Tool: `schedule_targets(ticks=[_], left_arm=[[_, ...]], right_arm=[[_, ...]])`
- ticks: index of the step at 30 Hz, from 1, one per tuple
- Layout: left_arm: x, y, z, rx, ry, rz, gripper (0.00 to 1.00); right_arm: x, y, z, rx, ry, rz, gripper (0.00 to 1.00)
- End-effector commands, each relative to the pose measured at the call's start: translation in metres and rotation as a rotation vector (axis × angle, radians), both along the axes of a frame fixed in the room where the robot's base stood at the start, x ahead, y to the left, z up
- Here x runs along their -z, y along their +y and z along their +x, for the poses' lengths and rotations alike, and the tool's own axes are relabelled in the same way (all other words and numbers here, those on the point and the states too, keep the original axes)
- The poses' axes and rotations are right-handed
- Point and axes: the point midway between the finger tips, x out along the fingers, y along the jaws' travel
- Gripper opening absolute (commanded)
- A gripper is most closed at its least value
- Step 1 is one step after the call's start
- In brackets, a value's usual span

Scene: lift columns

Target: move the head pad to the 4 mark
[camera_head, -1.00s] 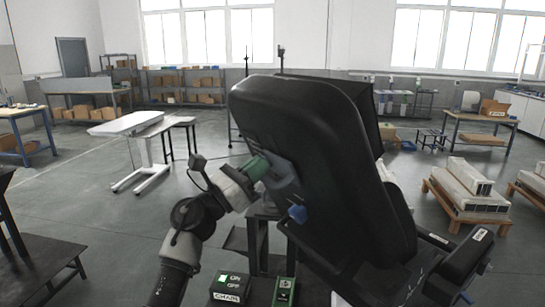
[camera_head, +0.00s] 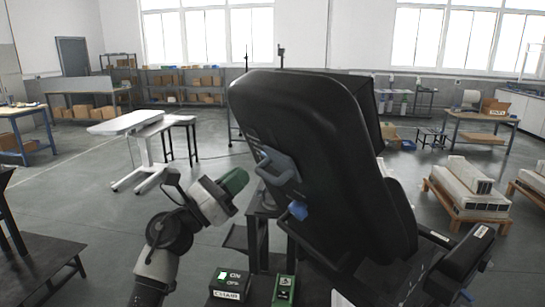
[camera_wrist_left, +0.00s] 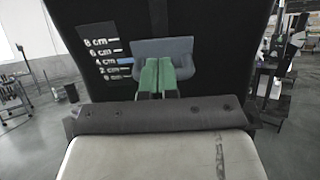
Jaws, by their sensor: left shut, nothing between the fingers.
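The black chair back (camera_head: 320,140) stands tilted, its rear toward me; I cannot clearly tell the head pad apart from it. A blue-grey handle (camera_head: 276,167) is on its rear and shows in the left wrist view (camera_wrist_left: 162,47). A scale (camera_wrist_left: 104,52) with cm labels, 8 cm at its top, lies left of the handle. A blue bar (camera_wrist_left: 124,61) sits among its white ticks, about level with the 4 label. My left gripper (camera_head: 236,181) has green fingers (camera_wrist_left: 157,76), shut and empty, apart from the handle. My right gripper is out of view.
A blue knob (camera_head: 298,211) is below the handle. A CHAIR ON/OFF box (camera_head: 229,285) and a green switch box (camera_head: 284,291) are at the bottom. A white table (camera_head: 125,122) stands farther left. Open floor lies between the table and the chair.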

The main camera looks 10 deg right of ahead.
Motion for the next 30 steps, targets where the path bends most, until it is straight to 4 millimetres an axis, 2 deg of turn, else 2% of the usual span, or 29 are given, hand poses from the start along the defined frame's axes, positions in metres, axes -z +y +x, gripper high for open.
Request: schedule_targets(ticks=[13,30], left_arm=[[0.017,0.027,-0.014,0.000,0.000,0.001,0.00],[0.017,0.029,-0.015,0.000,0.000,0.001,0.00]], right_arm=[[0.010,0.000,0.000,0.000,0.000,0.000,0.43],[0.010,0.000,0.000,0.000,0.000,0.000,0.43]])
